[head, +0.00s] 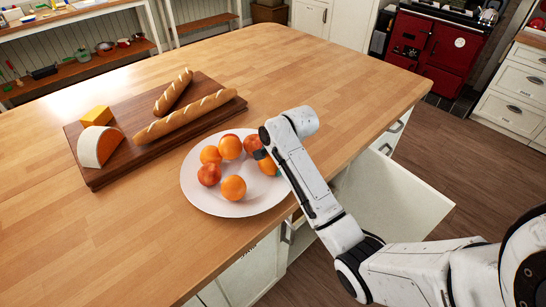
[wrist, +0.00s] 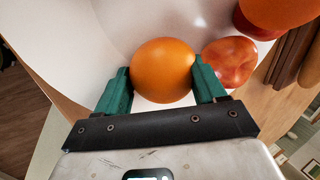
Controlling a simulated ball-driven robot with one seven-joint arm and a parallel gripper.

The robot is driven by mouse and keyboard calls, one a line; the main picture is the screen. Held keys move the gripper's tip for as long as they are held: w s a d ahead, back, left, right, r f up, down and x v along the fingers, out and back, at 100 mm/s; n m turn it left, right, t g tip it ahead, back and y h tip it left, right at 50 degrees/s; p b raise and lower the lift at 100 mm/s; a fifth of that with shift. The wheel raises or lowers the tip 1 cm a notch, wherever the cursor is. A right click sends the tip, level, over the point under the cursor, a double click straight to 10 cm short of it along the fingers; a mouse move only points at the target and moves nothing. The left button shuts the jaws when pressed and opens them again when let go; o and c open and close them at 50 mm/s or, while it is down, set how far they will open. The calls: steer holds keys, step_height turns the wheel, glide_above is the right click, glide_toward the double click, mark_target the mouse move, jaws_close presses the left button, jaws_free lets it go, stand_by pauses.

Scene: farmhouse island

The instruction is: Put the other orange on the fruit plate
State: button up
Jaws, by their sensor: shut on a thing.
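The fruit plate (head: 205,201) is round and white and stands near the front edge of the wooden island. My gripper (head: 267,163) is over the plate's right part, partly hidden by my arm. It is shut on an orange (head: 267,168); in the wrist view the green fingers (wrist: 163,82) press both sides of that orange (wrist: 163,62). The plate's white surface shows behind it; I cannot tell if the orange touches the plate. Another orange (head: 233,188) lies at the plate's front, and one more (head: 210,154) at its back left.
Reddish fruit, such as one (head: 209,174) at the plate's left, shares the plate; one (wrist: 229,62) is close beside my right finger in the wrist view. A wooden board (head: 99,178) with baguettes (head: 184,117) and cheese (head: 98,146) lies behind left. A drawer (head: 393,200) stands open at right.

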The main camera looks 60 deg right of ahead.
steer(key=shift+a, duration=0.15)
steer(key=o, duration=0.9)
steer(key=shift+c, duration=0.2)
